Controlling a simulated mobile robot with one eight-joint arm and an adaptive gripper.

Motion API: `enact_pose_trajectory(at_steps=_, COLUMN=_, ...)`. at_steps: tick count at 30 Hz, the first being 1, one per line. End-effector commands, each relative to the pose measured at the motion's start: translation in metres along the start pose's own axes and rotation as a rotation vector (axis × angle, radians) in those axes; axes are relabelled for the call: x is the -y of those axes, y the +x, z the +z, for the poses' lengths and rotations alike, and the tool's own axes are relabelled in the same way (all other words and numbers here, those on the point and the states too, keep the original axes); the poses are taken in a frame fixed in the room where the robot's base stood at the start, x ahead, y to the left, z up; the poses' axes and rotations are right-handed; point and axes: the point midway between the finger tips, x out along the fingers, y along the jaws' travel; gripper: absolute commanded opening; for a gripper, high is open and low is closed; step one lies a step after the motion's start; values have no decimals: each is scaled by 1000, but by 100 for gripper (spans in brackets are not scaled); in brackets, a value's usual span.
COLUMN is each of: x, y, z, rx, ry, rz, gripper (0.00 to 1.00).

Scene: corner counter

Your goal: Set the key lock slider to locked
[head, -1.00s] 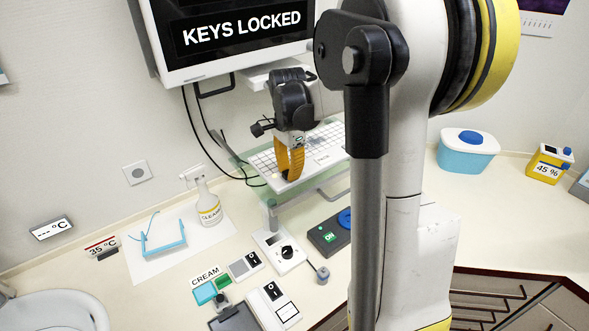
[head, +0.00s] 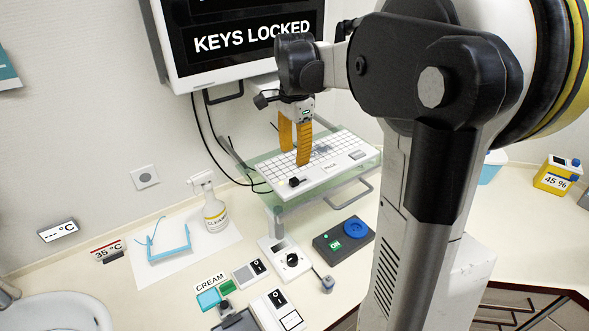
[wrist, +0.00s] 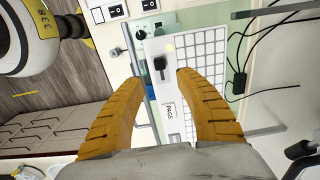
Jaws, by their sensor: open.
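The black key lock slider (head: 297,182) sits at the near left end of the white keyboard (head: 335,170), which rests on a greenish glass stand. In the wrist view the slider (wrist: 160,68) stands up from a plain strip beside the keys. The screen (head: 240,40) reads KEYS LOCKED. My gripper (head: 295,155) is open and empty, with its orange fingers over the keyboard, behind the slider in the head view. In the wrist view my gripper (wrist: 152,62) has the slider between and just past its fingertips; nothing touches it visibly.
A spray bottle (head: 214,210) and blue safety glasses (head: 168,243) stand left of the stand. A knob box (head: 288,258), a box with a blue button (head: 345,240) and several switch boxes lie in front. Black cables (head: 215,145) hang behind the keyboard.

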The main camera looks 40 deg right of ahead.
Motion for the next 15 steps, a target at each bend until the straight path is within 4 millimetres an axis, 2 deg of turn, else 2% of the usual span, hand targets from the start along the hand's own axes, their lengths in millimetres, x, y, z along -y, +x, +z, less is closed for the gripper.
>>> enact_pose_trajectory(at_steps=3, x=0, y=-18, z=0, rx=0, ry=0, rz=0, gripper=41)
enact_pose_trajectory(at_steps=6, x=0, y=-26, z=0, rx=0, ry=0, rz=0, gripper=41)
enact_pose_trajectory(at_steps=15, x=0, y=-29, z=0, rx=0, ry=0, rz=0, gripper=41)
